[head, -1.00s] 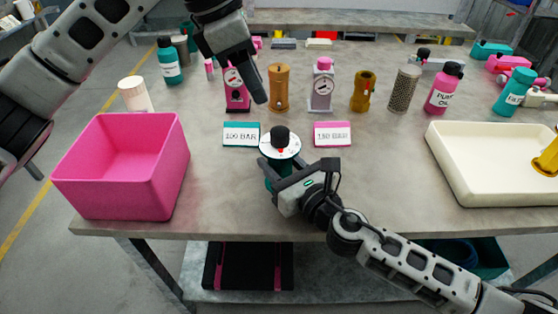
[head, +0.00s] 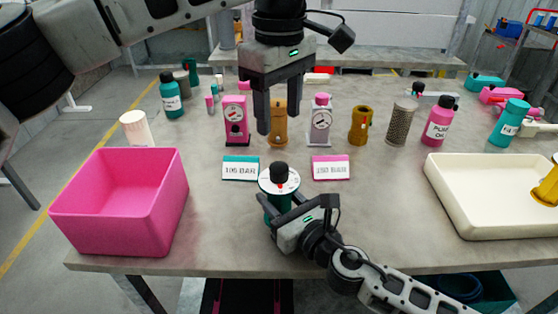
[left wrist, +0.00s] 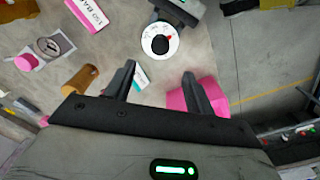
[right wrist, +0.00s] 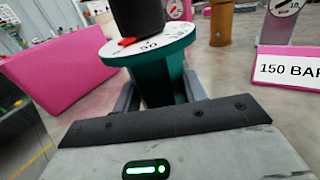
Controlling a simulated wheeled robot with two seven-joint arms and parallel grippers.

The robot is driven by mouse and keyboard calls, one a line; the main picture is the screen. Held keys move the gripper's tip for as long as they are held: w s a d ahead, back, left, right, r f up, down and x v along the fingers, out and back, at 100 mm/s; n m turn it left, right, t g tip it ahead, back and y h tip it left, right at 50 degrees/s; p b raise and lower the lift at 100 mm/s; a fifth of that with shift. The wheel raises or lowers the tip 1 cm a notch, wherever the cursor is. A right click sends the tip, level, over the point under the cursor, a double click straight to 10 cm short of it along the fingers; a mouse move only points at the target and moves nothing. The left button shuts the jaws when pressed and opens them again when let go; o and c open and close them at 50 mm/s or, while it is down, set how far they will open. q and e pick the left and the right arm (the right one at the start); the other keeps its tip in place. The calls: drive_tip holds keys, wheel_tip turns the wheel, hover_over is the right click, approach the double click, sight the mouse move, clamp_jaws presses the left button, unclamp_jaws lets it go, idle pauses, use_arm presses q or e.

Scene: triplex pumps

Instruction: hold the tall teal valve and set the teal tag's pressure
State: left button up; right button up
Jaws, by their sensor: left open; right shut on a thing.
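The teal valve (head: 279,182) stands upright near the table's front edge, with a white dial on top, a black knob and a red pointer. My right gripper (head: 280,212) is shut on its teal body, which shows between the fingers in the right wrist view (right wrist: 160,82). My left gripper (head: 285,105) is open and empty, held above and behind the valve. The left wrist view shows the dial (left wrist: 160,41) beyond its fingers. The teal tag (head: 240,169) stands left behind the valve; its number is hard to read. The pink tag (right wrist: 287,68) reads 150 BAR.
A pink bin (head: 118,205) stands at the left and a cream tray (head: 465,195) at the right. Behind the tags are a pink gauge pump (head: 237,120), a lilac one (head: 320,120) and brass parts (head: 360,125).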

sight(279, 166)
use_arm(q)
wheel_tip(279, 166, down, 11)
drive_tip(key=shift+r, duration=0.15)
drive_tip(key=c, duration=1)
